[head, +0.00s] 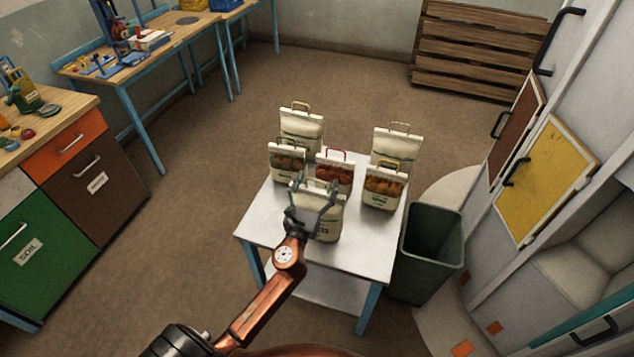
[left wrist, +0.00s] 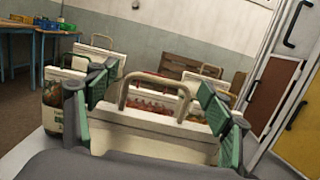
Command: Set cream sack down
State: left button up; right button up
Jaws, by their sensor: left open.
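A cream sack (head: 327,226) stands upright on the front part of the white table (head: 367,245). My left gripper (head: 315,187) is at the top of this sack, with its fingers spread to either side. In the left wrist view my left gripper's green-padded fingers (left wrist: 158,105) stand apart, with the sack's pale top (left wrist: 150,135) and its handle between them. I cannot tell whether the pads touch the sack. The gripper hides part of the sack's front in the head view. My right gripper is not in view.
A dark green bin (head: 433,240) is right of the table. The table's front left corner is clear.

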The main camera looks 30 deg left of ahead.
pick_arm(q)
jog(key=b+v, duration=0.1)
jog(key=v, duration=1)
jog(key=shift+s, duration=0.4)
